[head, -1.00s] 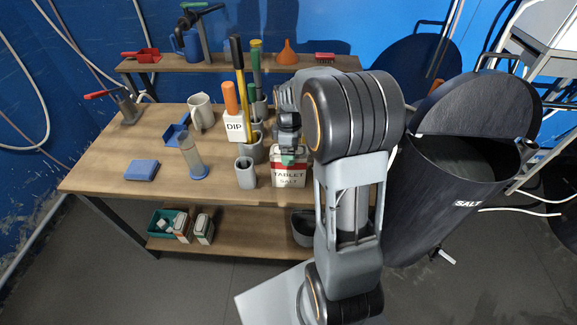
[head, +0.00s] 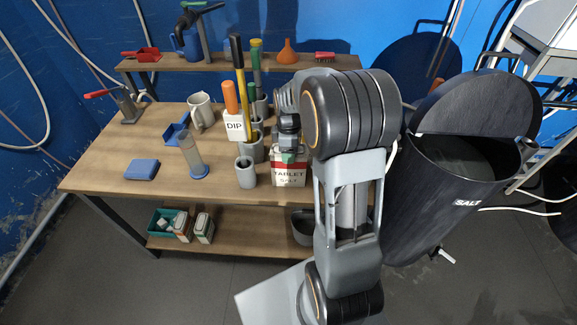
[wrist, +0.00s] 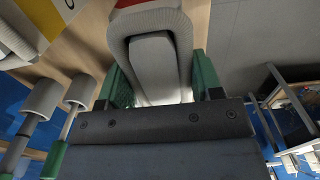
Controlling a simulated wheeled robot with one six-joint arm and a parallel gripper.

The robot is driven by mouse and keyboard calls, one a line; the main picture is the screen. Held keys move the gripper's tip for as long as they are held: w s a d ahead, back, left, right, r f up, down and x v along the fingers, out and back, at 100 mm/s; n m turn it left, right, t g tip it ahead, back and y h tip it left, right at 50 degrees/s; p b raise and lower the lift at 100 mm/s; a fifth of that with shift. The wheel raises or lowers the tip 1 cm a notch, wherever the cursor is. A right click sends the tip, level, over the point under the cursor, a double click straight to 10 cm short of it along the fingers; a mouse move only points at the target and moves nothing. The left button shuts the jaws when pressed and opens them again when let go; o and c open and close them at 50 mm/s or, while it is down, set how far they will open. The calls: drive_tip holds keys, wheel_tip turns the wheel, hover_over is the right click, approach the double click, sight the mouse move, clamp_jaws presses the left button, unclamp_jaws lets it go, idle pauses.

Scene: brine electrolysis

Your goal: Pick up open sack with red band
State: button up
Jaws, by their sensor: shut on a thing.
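The open sack with the red band (head: 291,174) is white and printed "TABLET SALT". It stands upright at the front edge of the wooden bench, right of the grey cups. My gripper (head: 289,157) reaches down over its top, with the green fingers shut on it. In the wrist view the sack's open grey mouth (wrist: 152,62) lies between the two green fingers (wrist: 162,84), and a bit of red shows at the far edge. My forearm hides the bench to the right of the sack.
Close left of the sack are a grey cup (head: 245,173) and the white "DIP" holder (head: 234,127) with tall tools. A dark salt drum (head: 448,200) stands right of the bench.

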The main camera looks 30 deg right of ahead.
clamp_jaws()
drive_tip(key=shift+w+r, duration=0.1)
